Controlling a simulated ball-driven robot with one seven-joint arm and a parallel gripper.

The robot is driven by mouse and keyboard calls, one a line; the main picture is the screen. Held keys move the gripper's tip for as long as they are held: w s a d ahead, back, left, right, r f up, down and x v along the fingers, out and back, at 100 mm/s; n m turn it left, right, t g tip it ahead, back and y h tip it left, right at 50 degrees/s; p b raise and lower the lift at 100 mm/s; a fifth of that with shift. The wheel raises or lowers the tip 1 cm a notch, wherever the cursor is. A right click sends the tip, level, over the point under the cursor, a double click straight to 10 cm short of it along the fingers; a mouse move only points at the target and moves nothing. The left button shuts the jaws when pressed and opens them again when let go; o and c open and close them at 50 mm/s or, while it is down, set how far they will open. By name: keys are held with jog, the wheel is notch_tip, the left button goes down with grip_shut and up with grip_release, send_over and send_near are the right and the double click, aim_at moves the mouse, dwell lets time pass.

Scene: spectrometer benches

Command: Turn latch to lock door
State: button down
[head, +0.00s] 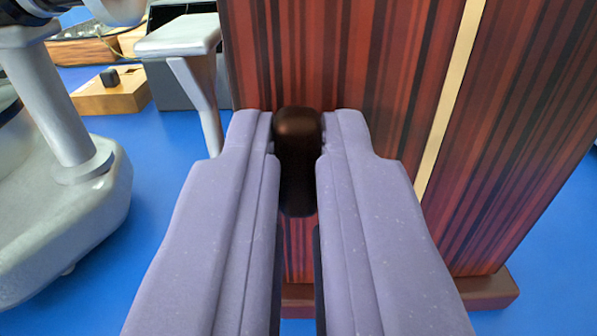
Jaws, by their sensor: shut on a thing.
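The latch (297,180) is a dark brown, rounded upright piece on the front of the red-brown striped wooden door (330,60). My gripper (297,140) has its two pale lilac fingers on either side of the latch, shut on it near its top. The latch stands about vertical in the picture. A pale strip (452,95) runs down the wooden front to the right of the latch. The fingers hide the sides of the latch and part of the door's lower front.
The wooden body has a brown base ledge (490,290) at lower right. A grey-white instrument (60,215) stands close on the left. A small wooden block with a dark knob (110,95) and a dark grey box (175,90) sit behind. Bare blue surface (150,170) lies between.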

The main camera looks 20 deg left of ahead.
jog(key=shift+f, duration=0.1)
jog(key=c, duration=1.2)
grip_release()
jog(key=shift+o, duration=0.2)
jog(key=p+v, duration=0.1)
jog(key=v, duration=0.6)
jog(key=shift+s+p, duration=0.3)
jog(key=shift+s, duration=0.1)
jog(key=shift+d, duration=0.1)
